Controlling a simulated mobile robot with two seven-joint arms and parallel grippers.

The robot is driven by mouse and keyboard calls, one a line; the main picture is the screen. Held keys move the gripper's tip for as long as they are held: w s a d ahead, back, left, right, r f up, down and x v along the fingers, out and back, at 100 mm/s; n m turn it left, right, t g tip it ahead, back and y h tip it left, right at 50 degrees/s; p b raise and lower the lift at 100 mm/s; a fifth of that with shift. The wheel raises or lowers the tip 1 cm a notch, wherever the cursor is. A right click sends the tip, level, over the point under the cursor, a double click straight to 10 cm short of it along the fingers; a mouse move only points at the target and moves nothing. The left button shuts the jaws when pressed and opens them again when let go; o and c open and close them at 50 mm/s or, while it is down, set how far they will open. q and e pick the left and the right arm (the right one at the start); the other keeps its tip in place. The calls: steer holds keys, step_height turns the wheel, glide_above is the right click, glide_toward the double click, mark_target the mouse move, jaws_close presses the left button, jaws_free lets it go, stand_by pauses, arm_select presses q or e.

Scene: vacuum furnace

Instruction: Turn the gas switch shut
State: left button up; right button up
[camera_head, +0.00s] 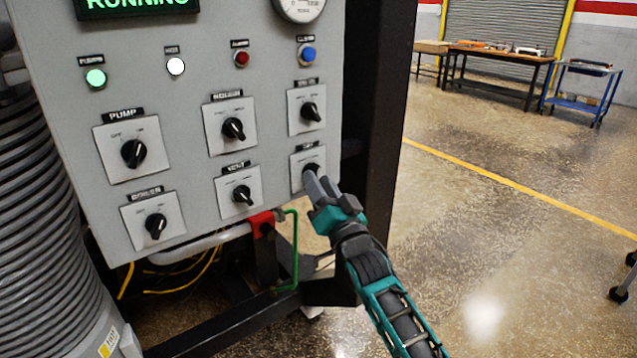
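The gas switch (311,169) is a dark rotary knob on a light square plate at the lower right of the grey control panel. Its label above is small and hard to read. My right gripper (318,184) comes in from the lower right with its fingertips at this knob and covers its lower part. The fingers overlap the knob in the picture. I cannot tell whether they grip it or only touch it, and the knob's pointing direction is hidden. My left gripper is not in view.
The panel (190,195) carries several other knobs, including the vent knob (242,194) to the left. A green lamp (95,78) is lit, and the display (130,5) reads RUNNING. A red-handled part (261,222) and green pipe (295,250) are below. Open floor lies right.

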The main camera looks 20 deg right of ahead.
steer(key=shift+w+a+r, duration=0.1)
steer(key=shift+w+r, duration=0.1)
steer(key=shift+w, duration=0.3)
jaws_close()
